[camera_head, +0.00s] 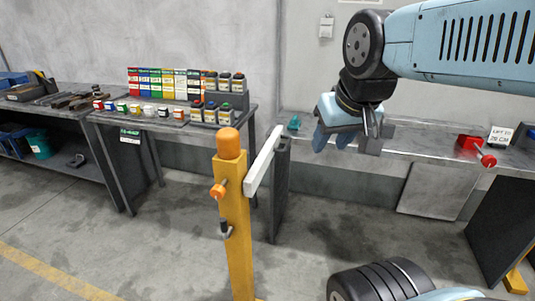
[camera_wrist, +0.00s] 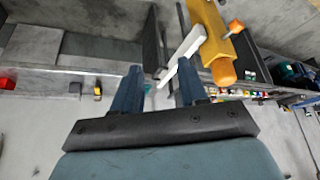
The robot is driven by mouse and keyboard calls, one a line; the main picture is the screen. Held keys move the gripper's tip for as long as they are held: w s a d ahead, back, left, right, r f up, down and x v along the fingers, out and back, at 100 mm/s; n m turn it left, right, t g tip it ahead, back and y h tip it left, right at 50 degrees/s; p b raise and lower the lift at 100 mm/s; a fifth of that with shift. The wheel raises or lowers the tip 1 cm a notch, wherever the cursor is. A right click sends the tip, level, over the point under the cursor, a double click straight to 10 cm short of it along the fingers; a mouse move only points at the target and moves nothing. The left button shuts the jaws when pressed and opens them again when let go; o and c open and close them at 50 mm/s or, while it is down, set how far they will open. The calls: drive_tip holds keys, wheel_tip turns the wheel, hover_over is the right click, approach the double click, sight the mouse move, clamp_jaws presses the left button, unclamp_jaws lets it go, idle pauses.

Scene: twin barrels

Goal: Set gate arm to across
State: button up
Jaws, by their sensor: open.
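The gate arm is a white bar (camera_head: 263,160) beside a yellow post (camera_head: 236,220) with an orange cap. In the head view it runs from near the post back and to the right, roughly level, its far end by a dark upright panel (camera_head: 280,190). My gripper (camera_head: 332,141) is open and empty, in the air to the right of the bar. In the wrist view the bar (camera_wrist: 183,52) and the post (camera_wrist: 208,35) lie beyond my fingertips (camera_wrist: 159,78), with the bar near the right finger. I see no contact between gripper and bar.
An orange knob (camera_head: 218,191) and a small dark handle (camera_head: 225,229) stick out of the post. A back bench (camera_head: 400,140) holds a red item (camera_head: 469,144) at right. Another table (camera_head: 150,124) holds coloured boxes and jars at left. The floor (camera_head: 150,235) left of the post is clear.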

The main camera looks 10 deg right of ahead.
sight(288, 143)
drive_tip(key=shift+w, duration=0.1)
drive_tip(key=w+d+f+m+t+h, duration=0.1)
drive_tip(key=w+d+f+m+t, duration=0.3)
drive_tip(key=w, duration=1)
drive_tip(key=w+d+f+m+t, duration=0.1)
drive_tip(key=w+d+f+m, duration=0.3)
drive_tip(key=w, duration=0.9)
drive_tip(key=w+d+f+m+t+y, duration=0.2)
drive_tip(key=w+f+m+t+y, duration=0.15)
drive_tip(key=f, duration=0.55)
drive_tip(key=w+d+f+m+t+y, duration=0.15)
drive_tip(key=w+f, duration=0.25)
drive_tip(key=f, duration=0.6)
drive_tip(key=shift+m, duration=0.3)
drive_tip(key=x, duration=1.3)
drive_tip(key=shift+w+a+r, duration=0.25)
drive_tip(key=shift+a, duration=0.15)
clamp_jaws()
drive_tip(key=shift+s, duration=0.1)
